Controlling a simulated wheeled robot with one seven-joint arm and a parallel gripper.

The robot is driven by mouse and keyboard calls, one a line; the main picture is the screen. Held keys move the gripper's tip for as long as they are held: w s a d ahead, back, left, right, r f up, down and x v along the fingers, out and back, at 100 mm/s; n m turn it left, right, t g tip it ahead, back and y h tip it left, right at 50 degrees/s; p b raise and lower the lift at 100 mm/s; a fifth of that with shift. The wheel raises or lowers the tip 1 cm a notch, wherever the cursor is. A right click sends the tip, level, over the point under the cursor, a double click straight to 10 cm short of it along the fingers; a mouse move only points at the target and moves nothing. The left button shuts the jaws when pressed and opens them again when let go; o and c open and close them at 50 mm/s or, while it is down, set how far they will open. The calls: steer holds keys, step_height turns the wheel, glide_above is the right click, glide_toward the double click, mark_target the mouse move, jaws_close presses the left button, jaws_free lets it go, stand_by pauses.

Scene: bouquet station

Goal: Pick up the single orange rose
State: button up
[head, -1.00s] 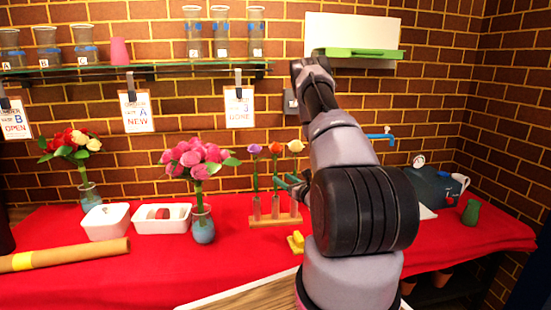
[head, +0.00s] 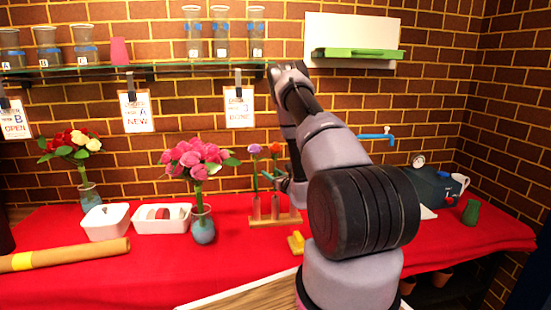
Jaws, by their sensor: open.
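The single orange rose (head: 276,149), orange-red in colour, stands upright in the middle of a small wooden rack (head: 265,222) with glass tubes. A purple flower (head: 254,148) stands just left of it. My gripper (head: 272,179) is open at stem height below the orange bloom, coming from the right. I cannot tell whether the stem is between the fingers. My arm hides the right part of the rack, where a pale yellow-orange flower stood in view earlier.
A pink bouquet in a blue vase (head: 203,226) stands left of the rack. White tubs (head: 106,222) and a paper roll (head: 65,255) are further left. A yellow object (head: 296,242) lies in front. A glass shelf (head: 160,68) is above.

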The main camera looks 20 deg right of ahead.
jaws_close()
